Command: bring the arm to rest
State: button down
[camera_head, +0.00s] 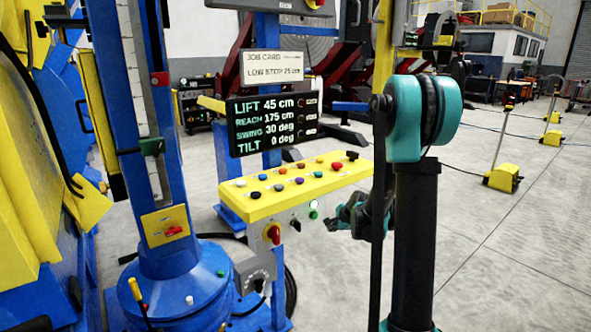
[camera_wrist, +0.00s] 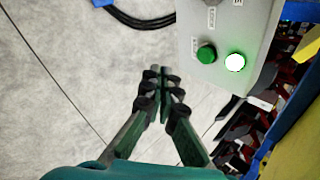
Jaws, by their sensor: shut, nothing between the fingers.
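My gripper (camera_wrist: 161,77) is shut and empty in the wrist view, its fingertips together over the floor. It lies just left of the grey box with a green button (camera_wrist: 206,54) and a lit white-looking button (camera_wrist: 235,62). The display (camera_head: 275,122) reads lift 45 cm, reach 175 cm, swing 30 deg, tilt 0 deg.
A job card (camera_head: 275,69) above the display reads low stop 25 cm. The blue positioner column (camera_head: 165,190) stands at left, with a yellow-handled lever (camera_head: 135,290) on its base. A red knob (camera_head: 273,233) is on the panel's front. Floor at right is open, with yellow-based posts (camera_head: 503,177).

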jog(key=s+d+n+g+h, duration=0.1)
jog(key=s+n, duration=0.6)
jog(key=s, duration=1)
jog(key=s+d+r+n+g+h, duration=0.1)
jog(key=s+n, duration=0.7)
jog(key=s, duration=0.9)
jog(key=shift+d+n+g+h, duration=0.3)
jog(key=shift+d+g+h, duration=0.3)
jog(key=shift+g, duration=0.1)
